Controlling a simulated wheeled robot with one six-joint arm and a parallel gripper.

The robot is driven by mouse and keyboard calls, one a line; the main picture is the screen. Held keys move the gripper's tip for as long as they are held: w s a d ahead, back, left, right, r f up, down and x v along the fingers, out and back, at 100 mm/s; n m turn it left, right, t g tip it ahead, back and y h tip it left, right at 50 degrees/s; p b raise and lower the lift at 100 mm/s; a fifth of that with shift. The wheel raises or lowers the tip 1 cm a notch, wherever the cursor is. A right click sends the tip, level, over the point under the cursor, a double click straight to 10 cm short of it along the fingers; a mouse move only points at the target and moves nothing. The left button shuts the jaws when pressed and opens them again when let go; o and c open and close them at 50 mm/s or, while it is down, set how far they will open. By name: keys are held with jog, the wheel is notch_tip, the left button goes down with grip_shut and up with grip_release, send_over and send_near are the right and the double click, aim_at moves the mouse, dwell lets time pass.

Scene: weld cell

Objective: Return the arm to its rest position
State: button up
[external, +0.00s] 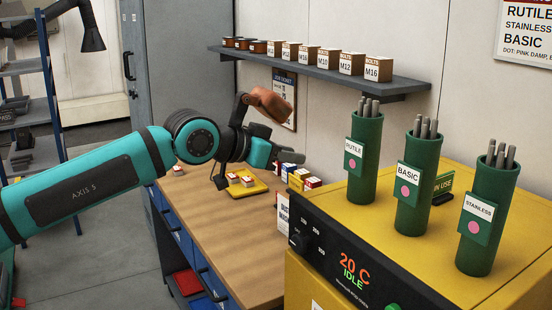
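My teal arm reaches in from the left edge, over the wooden bench (250,240). My gripper (289,157) is at its far end, above the bench and pointing right, near the small boxes at the bench's back. It is small and dark in this view. I cannot tell whether its fingers are open or shut, and I see no object clearly held in it.
A copper-coloured lamp head (270,103) is close above my gripper. A yellow tray (259,188) with small boxes lies below. A yellow oven (505,190) carries green rod holders (365,175) at right. A shelf (330,70) with boxes is behind.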

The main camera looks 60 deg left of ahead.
jog(key=s+f+t, duration=0.3)
jog(key=s+f, duration=1.1)
jog(key=s, duration=0.1)
jog(key=shift+d+f+t, duration=0.3)
jog(key=shift+d+f, duration=0.1)
